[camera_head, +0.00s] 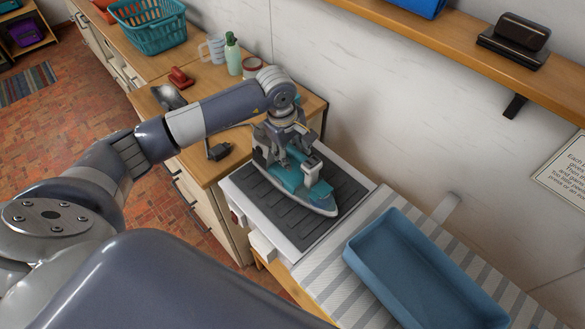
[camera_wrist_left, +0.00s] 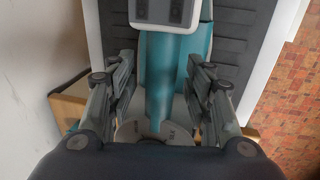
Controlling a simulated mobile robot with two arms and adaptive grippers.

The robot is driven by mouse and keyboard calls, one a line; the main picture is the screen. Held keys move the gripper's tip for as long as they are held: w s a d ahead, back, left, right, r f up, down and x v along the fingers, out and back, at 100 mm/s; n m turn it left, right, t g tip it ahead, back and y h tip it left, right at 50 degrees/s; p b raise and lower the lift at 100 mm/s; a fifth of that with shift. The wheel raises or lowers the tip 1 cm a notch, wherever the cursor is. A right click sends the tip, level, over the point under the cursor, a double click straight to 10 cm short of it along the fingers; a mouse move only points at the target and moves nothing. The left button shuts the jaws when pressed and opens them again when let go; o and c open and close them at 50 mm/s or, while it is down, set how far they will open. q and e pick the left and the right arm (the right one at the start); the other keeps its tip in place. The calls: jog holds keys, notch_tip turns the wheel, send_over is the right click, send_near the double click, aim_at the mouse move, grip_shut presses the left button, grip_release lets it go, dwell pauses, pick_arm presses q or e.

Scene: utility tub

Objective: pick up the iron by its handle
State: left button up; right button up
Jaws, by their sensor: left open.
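The iron (camera_head: 318,199), teal with a pale grey rim, rests flat on a dark ribbed pad in a white-edged stand (camera_head: 245,190). In the head view my left gripper (camera_head: 291,163) is low over the rear of the iron, with its fingers pointing down and hiding part of the handle. In the left wrist view the iron's teal handle (camera_wrist_left: 160,85) runs up between the two open fingers of my left gripper (camera_wrist_left: 160,105), with a gap on each side. I cannot tell whether a finger touches it. My right gripper is not in view.
A blue tray (camera_head: 352,246) stands on a striped cloth at the right. A black plug (camera_head: 218,151) lies left of the stand. A red clip-like object (camera_head: 180,77), a green-topped bottle (camera_head: 232,55) and a teal basket (camera_head: 148,30) are farther back. A wooden shelf (camera_head: 440,40) juts from the wall.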

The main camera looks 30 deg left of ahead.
pick_arm(q)
grip_shut()
jog(key=shift+r, duration=0.15)
jog(key=shift+w, duration=0.1)
